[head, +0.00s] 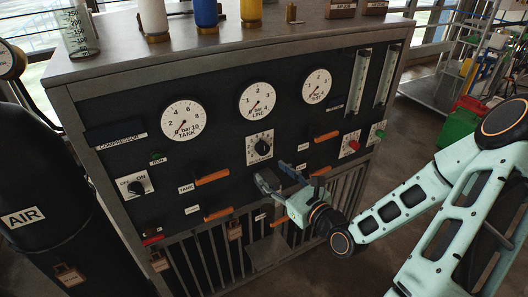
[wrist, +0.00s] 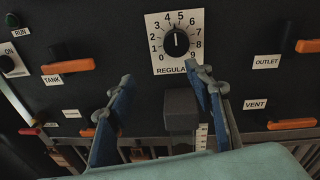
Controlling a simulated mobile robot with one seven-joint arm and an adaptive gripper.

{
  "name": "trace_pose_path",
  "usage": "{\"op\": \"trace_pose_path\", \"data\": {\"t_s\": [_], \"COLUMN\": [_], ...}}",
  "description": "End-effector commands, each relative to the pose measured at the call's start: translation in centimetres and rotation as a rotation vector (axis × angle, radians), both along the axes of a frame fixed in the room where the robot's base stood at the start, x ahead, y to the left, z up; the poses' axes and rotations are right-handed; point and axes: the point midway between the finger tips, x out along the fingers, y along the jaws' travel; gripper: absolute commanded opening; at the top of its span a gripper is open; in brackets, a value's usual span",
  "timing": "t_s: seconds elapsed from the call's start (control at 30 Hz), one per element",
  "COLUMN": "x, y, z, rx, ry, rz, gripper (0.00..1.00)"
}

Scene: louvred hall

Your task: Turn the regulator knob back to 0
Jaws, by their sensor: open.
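The regulator knob (wrist: 176,41) is a round black knob on a white dial plate (wrist: 157,60) numbered up to 9, labelled REGULATOR. Its white mark points nearly straight up, around 4 to 5. In the head view, the knob (head: 262,147) sits mid-panel under the LINE gauge (head: 257,100). My gripper (head: 277,179) is open in front of the panel, below the dial. In the wrist view, my gripper (wrist: 165,77) has its two blue fingers wide apart, with the knob beyond and above the tips. Nothing touches the knob.
Orange lever handles flank the dial: TANK (wrist: 68,67) at left, OUTLET (wrist: 307,46) and VENT (wrist: 292,124) at right. A dark block (wrist: 182,108) shows between the fingers; I cannot tell what it is. Bottles stand on the cabinet top (head: 230,39).

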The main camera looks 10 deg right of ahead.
Motion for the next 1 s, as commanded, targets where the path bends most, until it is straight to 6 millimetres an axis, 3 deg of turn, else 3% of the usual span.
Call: {"op": "trace_pose_path", "data": {"t_s": [0.1, 0.23, 0.47, 0.97, 1.0], "x": [0.0, 0.2, 2.3, 9.0, 8.8], "y": [-1.8, -2.3, -1.5, 0.7, 0.5], "z": [0.8, 1.2, 1.2, 1.1, 1.2], "rx": [0.127, 0.168, 0.164, 0.16, 0.162], "ry": [-0.026, -0.038, -0.04, -0.039, -0.037], "rz": [-0.067, -0.088, -0.083, -0.083, -0.086], "gripper": [0.48, 0.48, 0.48, 0.48, 0.48]}}
